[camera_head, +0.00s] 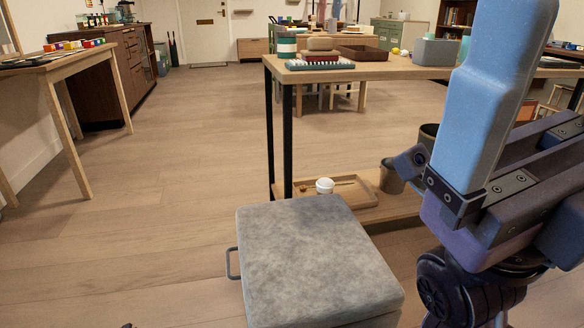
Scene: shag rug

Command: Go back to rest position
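My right gripper (485,95) looms large and close at the right. Its light blue finger points up past the top edge, and its dark body lies at the lower right. Its tips are cut off, so I cannot tell whether it is open or shut, and nothing held shows. My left gripper is not in view; only a tiny dark bit shows at the bottom edge, too small to identify. A grey padded stool or box (310,255) with a side handle stands on the floor in front, left of the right arm.
A wooden table (400,72) with a lower shelf holding a tray (358,192), a white cup (324,186) and a dark pot (391,176) stands beyond the grey box. A side table (68,70) and dark cabinet (110,60) stand at left. The wood floor between is clear.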

